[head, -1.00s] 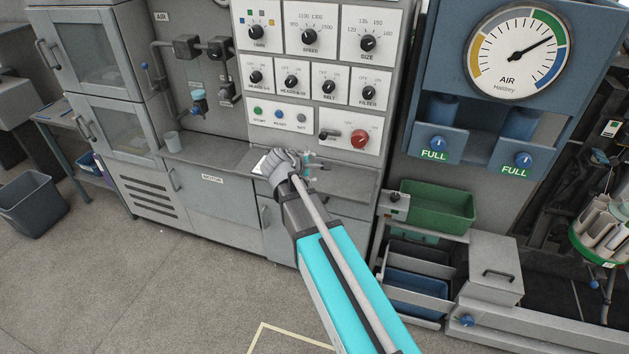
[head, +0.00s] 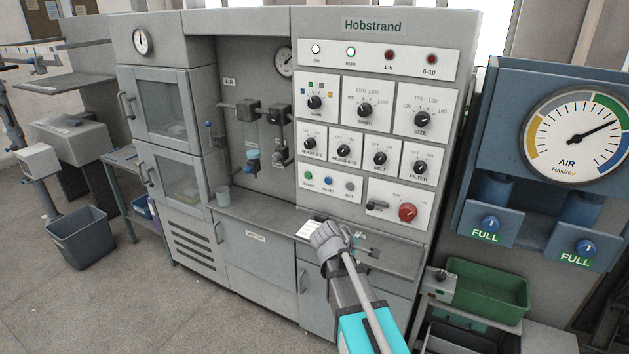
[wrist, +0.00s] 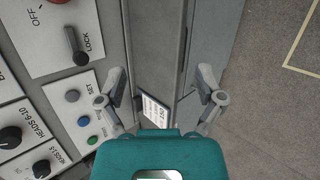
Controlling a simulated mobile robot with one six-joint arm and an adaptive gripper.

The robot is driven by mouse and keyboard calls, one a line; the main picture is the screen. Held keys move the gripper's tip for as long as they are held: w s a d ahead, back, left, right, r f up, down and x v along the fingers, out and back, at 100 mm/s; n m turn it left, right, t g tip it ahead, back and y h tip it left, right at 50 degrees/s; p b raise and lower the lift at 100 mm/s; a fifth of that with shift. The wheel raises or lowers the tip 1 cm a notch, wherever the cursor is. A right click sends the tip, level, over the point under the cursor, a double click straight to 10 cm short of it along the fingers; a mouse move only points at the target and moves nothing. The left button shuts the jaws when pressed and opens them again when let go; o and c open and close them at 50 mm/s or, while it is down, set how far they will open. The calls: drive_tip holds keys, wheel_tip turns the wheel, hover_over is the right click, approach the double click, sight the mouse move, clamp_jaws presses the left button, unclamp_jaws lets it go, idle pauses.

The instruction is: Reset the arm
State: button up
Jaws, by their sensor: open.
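My gripper (wrist: 160,100) is open and empty in the wrist view, its two fingers spread apart. Between and beyond them lie the grey ledge (wrist: 160,60) of the cabinet and a white printed card (wrist: 155,112). In the head view my gripper (head: 368,250) is over that ledge, in front of the control panel, and its fingers are partly hidden behind my wrist. The white card (head: 311,229) lies on the ledge just left of my wrist. The panel (head: 375,130) carries several knobs, a red switch (head: 407,212) and a black lock lever (wrist: 76,46).
A blue air unit (head: 530,130) with a round gauge stands at the right. A green bin (head: 490,290) is below it. A grey waste bin (head: 80,237) stands on the floor at the left, with open floor in front.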

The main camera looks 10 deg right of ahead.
drive_tip(key=s+a+f+m+g+y, duration=0.2)
drive_tip(key=s+a+f+m+y, duration=0.1)
drive_tip(key=s, duration=0.5)
drive_tip(key=s+a+f+m+g+y, duration=0.3)
drive_tip(key=s+m+y, duration=0.1)
drive_tip(key=s+m, duration=0.3)
drive_tip(key=shift+s+a+g+y, duration=0.3)
drive_tip(key=shift+s+a+y, duration=0.1)
drive_tip(key=shift+s, duration=0.75)
